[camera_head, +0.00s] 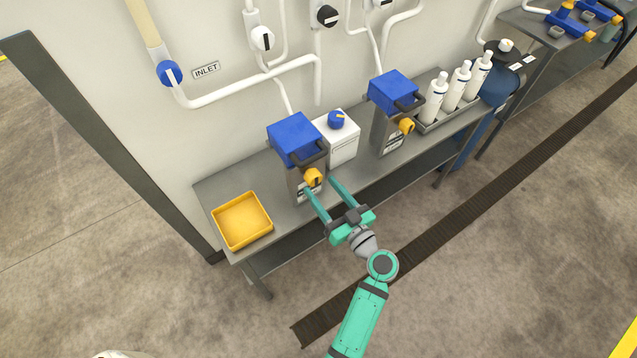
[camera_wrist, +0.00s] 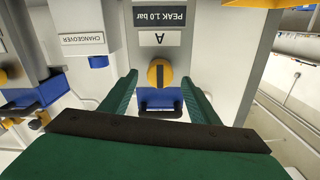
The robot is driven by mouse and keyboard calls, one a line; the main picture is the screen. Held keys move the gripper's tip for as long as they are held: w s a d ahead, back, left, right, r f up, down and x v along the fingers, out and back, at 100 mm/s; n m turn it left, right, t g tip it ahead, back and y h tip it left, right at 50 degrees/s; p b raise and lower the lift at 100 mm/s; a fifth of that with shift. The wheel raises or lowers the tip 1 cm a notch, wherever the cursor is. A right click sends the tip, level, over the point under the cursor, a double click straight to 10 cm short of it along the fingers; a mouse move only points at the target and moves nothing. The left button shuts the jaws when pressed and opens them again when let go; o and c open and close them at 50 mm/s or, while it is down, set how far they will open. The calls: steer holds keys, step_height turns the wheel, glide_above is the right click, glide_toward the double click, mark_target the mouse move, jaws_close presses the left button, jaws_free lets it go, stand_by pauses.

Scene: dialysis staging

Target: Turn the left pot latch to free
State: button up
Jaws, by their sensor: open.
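The left pot (camera_head: 295,140) has a blue lid, a dark handle and a grey body, and stands on the steel bench. Its yellow latch (camera_head: 313,177) is a round knob on the front. In the wrist view the latch (camera_wrist: 160,72) shows ahead, above the blue lid part, below a label marked A. My gripper (camera_head: 322,187) is open, its two green fingers pointing at the pot front. In the wrist view my gripper's fingers (camera_wrist: 160,88) lie to either side of the latch, apart from it. Whether the fingertips reach level with the knob I cannot tell.
A white changeover box (camera_head: 338,137) with a blue knob stands just right of the left pot. A second blue-lidded pot (camera_head: 392,110) stands farther right, beside a tray of white bottles (camera_head: 458,88). A yellow tray (camera_head: 241,220) lies at the bench's left end. Pipes run along the wall.

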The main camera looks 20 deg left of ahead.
mark_target(313, 178)
steer(key=shift+x, duration=1.45)
steer(key=c, duration=1.1)
steer(key=shift+o, duration=0.2)
